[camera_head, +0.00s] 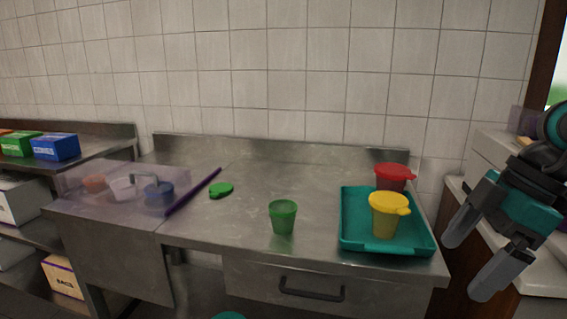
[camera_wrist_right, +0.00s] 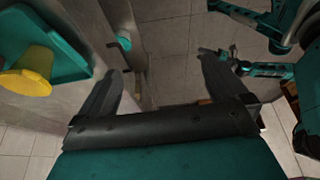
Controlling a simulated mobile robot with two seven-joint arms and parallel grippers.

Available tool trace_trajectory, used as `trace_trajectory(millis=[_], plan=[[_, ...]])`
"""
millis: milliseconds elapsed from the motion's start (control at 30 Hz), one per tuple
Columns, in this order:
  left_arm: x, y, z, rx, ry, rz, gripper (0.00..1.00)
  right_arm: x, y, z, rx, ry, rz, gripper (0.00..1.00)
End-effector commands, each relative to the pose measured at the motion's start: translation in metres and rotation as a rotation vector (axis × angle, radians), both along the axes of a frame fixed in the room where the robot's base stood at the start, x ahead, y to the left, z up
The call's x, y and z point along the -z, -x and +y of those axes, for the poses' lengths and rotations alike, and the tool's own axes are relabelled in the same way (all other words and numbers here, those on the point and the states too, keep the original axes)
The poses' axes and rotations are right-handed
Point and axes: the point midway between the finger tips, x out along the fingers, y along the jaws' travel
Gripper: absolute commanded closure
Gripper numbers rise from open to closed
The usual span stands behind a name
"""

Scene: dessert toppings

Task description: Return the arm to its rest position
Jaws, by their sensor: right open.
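My right gripper (camera_head: 468,262) is open and empty at the right of the head view, beyond the right end of the steel table. In the right wrist view its two fingers (camera_wrist_right: 160,85) stand wide apart with only floor between them. My left gripper is not in view. On the table, a teal tray (camera_head: 349,229) holds a yellow-lidded cup (camera_head: 385,217) and a red-lidded cup (camera_head: 394,176) stands at its back. The tray (camera_wrist_right: 62,58) and yellow lid (camera_wrist_right: 28,78) also show in the right wrist view, left of the fingers.
A green cup (camera_head: 283,217) stands on the steel table (camera_head: 255,248), with a green lid (camera_head: 221,190) behind it. A clear case (camera_head: 80,204) with several items and a purple bar (camera_head: 194,191) lie to the left. A wooden-sided counter (camera_head: 540,281) is behind my right gripper.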

Motion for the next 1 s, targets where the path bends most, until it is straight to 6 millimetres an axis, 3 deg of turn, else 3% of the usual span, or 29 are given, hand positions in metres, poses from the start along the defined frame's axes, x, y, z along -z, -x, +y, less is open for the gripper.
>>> trace_trajectory(millis=[133,300,433,533,667,767,867,967,1000], plan=[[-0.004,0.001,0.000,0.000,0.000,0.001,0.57,0.016,0.006,0.048,-0.205,-0.212,-0.014,0.00],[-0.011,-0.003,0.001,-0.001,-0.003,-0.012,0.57,0.021,0.019,0.110,-0.411,-0.569,-0.093,0.00],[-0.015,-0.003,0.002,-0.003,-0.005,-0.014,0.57,0.013,0.026,0.151,-0.469,-0.907,-0.222,0.00],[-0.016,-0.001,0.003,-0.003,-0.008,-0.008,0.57,0.003,0.022,0.171,-0.400,-1.172,-0.372,0.00],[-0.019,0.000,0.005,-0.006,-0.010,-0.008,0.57,0.001,0.003,0.172,-0.147,-1.403,-0.594,0.00],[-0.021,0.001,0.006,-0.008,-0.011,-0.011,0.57,0.020,-0.017,0.158,0.137,-1.448,-0.741,0.00],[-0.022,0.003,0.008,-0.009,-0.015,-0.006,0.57,0.060,-0.032,0.135,0.449,-1.367,-0.837,0.00],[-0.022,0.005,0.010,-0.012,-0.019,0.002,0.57,0.121,-0.031,0.110,0.738,-1.182,-0.851,0.00],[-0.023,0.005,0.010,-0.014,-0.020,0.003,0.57,0.149,-0.025,0.101,0.838,-1.085,-0.831,0.00]])
